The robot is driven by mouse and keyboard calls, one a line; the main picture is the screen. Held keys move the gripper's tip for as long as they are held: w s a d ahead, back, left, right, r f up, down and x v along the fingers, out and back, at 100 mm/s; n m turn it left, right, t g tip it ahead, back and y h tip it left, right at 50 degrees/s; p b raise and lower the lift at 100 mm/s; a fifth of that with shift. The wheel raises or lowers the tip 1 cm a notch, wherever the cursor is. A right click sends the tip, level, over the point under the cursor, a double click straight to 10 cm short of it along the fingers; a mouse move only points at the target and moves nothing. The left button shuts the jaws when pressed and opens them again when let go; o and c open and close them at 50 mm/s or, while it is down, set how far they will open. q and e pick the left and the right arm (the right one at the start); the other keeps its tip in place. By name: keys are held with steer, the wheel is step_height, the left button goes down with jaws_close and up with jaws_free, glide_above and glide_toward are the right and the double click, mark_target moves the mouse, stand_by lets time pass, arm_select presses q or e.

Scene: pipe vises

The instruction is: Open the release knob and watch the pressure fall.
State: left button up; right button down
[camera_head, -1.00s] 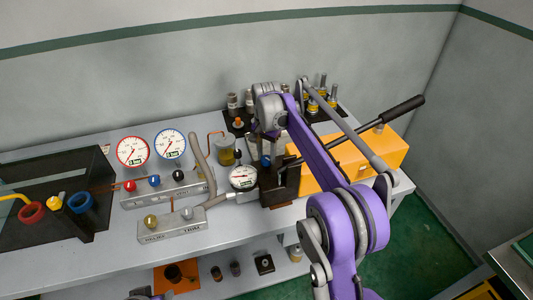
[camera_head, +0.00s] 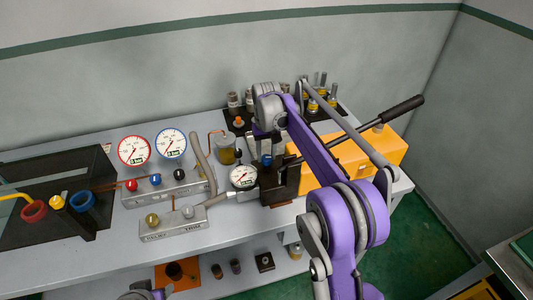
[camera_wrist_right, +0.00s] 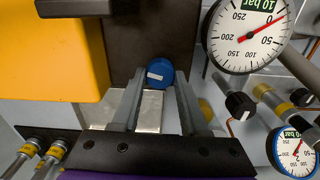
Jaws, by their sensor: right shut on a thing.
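The blue release knob (camera_head: 267,161) stands on the dark pump block (camera_head: 281,188) at the right of the bench. My right gripper (camera_head: 266,142) reaches down over it. In the right wrist view the blue knob (camera_wrist_right: 160,73) sits between the tips of my two fingers, which are shut on it. The pump's white gauge (camera_head: 243,177) is beside the block. In the wrist view this gauge (camera_wrist_right: 247,36) appears turned over, its red needle near the 0 end and its small display reading about 10 bar. Of my left arm only a small piece shows at the bottom edge; its fingers are hidden.
A long pump lever (camera_head: 380,117) slants up right past the yellow tank (camera_head: 378,152). Red-rimmed (camera_head: 133,151) and blue-rimmed (camera_head: 171,144) gauges stand behind a valve manifold (camera_head: 165,189). A relief and trim block (camera_head: 173,224) is in front.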

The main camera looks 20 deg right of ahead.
mark_target(266, 157)
steer(key=shift+n, duration=0.4)
steer(key=shift+c, duration=2.1)
jaws_free()
arm_select(q)
steer(key=shift+w+r+p, duration=0.5)
steer(key=shift+r+p, duration=0.1)
steer(key=shift+r, duration=0.3)
arm_select(e)
step_height(266, 157, up, 11)
steer(key=shift+f, duration=0.1)
